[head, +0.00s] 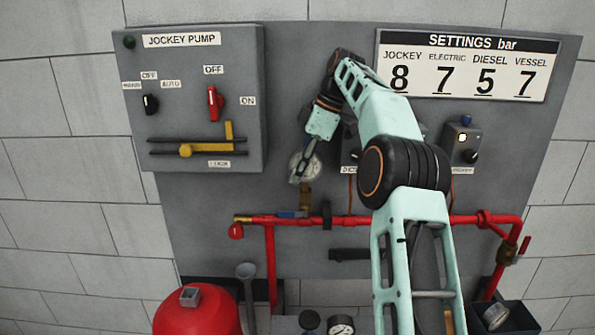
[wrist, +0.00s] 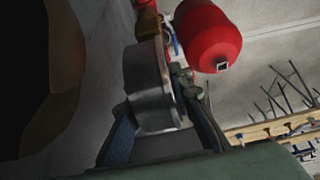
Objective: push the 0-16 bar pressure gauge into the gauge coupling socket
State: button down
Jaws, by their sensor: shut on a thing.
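The pressure gauge (head: 309,168) has a round pale dial and stands in front of the grey panel, right of the jockey pump box. My gripper (head: 300,168) is shut on it, with a finger across the dial. In the wrist view the gauge's grey metal case (wrist: 150,85) sits between both fingers (wrist: 157,105). A brass coupling (head: 305,197) lies directly below the gauge, above the red pipe; brass also shows at the case's far end in the wrist view (wrist: 148,25). I cannot tell whether the gauge stem is inside the socket. The dial's range is unreadable.
The red pipe (head: 345,219) with a blue-handled valve (head: 290,214) runs below. The jockey pump box (head: 200,100) stands left. A red vessel (head: 197,312), another gauge (head: 341,325) and a dark bin (head: 522,315) with a gauge are at the bottom. Small control boxes sit behind my arm.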

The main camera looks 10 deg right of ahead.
jog(key=shift+r+p, duration=0.2)
jog(key=shift+p, duration=0.1)
jog(key=shift+r+p, duration=0.5)
jog(key=shift+p, duration=0.1)
jog(key=shift+p, duration=0.7)
dwell(1.1)
jog(key=shift+f+b, duration=0.4)
jog(key=shift+f, duration=0.3)
jog(key=c, duration=1.6)
grip_release()
jog(key=shift+f, duration=0.1)
